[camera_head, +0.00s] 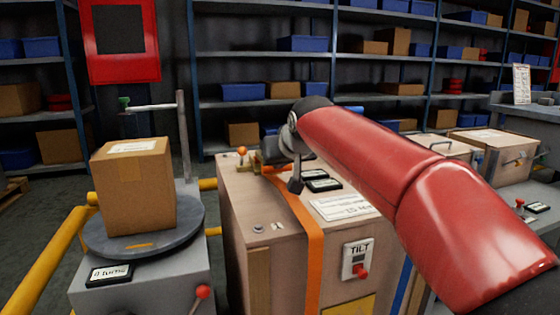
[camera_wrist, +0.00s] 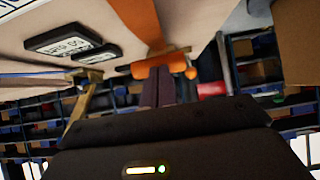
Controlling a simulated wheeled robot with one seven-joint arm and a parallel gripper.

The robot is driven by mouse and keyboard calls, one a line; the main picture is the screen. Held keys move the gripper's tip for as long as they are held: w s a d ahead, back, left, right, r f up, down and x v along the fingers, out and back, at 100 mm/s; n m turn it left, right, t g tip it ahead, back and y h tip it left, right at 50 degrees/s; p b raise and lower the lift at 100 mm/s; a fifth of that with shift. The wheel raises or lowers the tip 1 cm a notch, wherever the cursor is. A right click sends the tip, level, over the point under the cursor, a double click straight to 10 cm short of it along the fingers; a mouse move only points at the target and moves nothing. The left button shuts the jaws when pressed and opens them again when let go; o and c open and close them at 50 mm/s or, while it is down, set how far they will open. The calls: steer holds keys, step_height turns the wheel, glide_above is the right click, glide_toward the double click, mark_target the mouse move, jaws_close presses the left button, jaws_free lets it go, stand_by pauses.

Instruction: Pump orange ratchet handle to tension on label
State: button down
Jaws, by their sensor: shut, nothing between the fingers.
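The orange ratchet handle (camera_wrist: 150,69) shows in the wrist view as a short bar with a round knob at its right end. In the head view its orange knob (camera_head: 242,151) stands at the crate's back left edge; my wrist hides part of the ratchet. My gripper (camera_wrist: 159,77) is shut and empty, its dark fingertips close to the handle; contact cannot be told. An orange strap (camera_head: 314,250) runs over the wooden crate (camera_head: 240,225). Two small dark-framed labels (camera_head: 320,180) and a white paper label (camera_head: 343,207) lie on top; their text is too small to read surely.
A carton (camera_head: 135,190) sits on a round turntable (camera_head: 105,240) to the left, beside a grey post (camera_head: 183,135) and yellow rails (camera_head: 45,262). A TILT indicator (camera_head: 357,258) is on the crate's front. Another wooden crate (camera_head: 495,155) stands at right. Shelves fill the back.

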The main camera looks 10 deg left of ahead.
steer(key=shift+w+f, duration=0.1)
steer(key=shift+f, duration=0.45)
step_height(320, 180, up, 5)
steer(key=p, duration=0.4)
steer(key=s+d+b, duration=0.1)
steer(key=s+d, duration=0.4)
steer(key=s, duration=0.4)
steer(key=shift+s+d+r+b, duration=0.2)
steer(key=shift+d+b, duration=0.15)
